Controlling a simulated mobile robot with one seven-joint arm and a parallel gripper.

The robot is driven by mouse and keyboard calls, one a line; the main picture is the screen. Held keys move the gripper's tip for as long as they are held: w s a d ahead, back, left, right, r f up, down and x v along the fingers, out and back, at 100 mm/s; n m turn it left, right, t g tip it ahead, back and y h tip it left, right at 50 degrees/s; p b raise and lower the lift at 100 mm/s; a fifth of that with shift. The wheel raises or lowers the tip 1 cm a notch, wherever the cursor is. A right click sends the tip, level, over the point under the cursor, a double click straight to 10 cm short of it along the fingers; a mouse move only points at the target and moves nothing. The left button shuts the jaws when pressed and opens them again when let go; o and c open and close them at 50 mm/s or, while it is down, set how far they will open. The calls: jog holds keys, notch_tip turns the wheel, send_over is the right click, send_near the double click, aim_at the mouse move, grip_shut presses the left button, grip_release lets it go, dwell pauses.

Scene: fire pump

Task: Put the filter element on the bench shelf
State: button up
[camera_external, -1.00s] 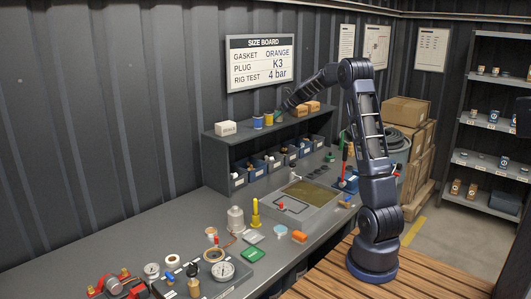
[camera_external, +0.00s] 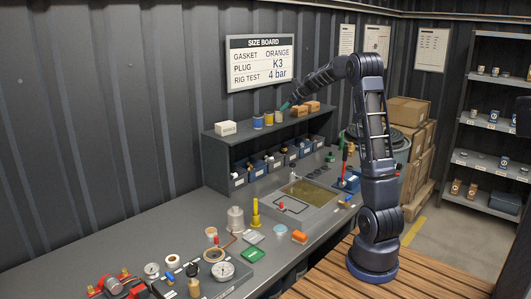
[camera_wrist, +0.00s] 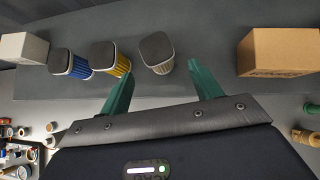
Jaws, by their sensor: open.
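A cream pleated filter element (camera_wrist: 162,65) with a dark cap stands on the bench shelf (camera_wrist: 215,35). In the wrist view it is just beyond my gripper (camera_wrist: 158,68), in line with the gap between its green fingers. The fingers are spread, and a gap shows between them and the element. In the external view, the element (camera_external: 278,117) stands upright on the shelf top (camera_external: 240,136), at the right end of a row of filter elements. My gripper (camera_external: 286,105) is above and slightly right of it.
A blue element (camera_external: 257,123) and a yellow element (camera_external: 268,119) stand left of the cream one. A white box (camera_external: 226,128) is further left. Cardboard boxes (camera_external: 298,111) stand to the right. Blue bins (camera_external: 258,169) sit under the shelf top. The size board (camera_external: 260,63) hangs behind.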

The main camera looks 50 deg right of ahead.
jog(key=s+a+r+n+g, duration=0.1)
jog(key=s+a+r+n, duration=0.2)
jog(key=s+a+n, duration=0.7)
jog(key=s+a+r+n+g, duration=0.2)
jog(key=s+a+n, duration=0.4)
jog(key=s+a, duration=0.75)
jog(key=s+a+f+n, duration=0.3)
jog(key=s+n, duration=0.3)
jog(key=s, duration=0.2)
jog(key=s+a+f+n+h, duration=0.1)
jog(key=s+a+f+n, duration=0.3)
jog(key=s, duration=0.4)
jog(key=s+a+f+n+g, duration=0.1)
jog(key=s+a+f+n, duration=0.2)
jog(key=s+a+n, duration=0.2)
jog(key=s+n, duration=0.3)
jog(key=shift+s+a+f, duration=0.15)
jog(key=shift+s+a, duration=0.05)
jog(key=shift+s, duration=0.15)
dwell(0.4)
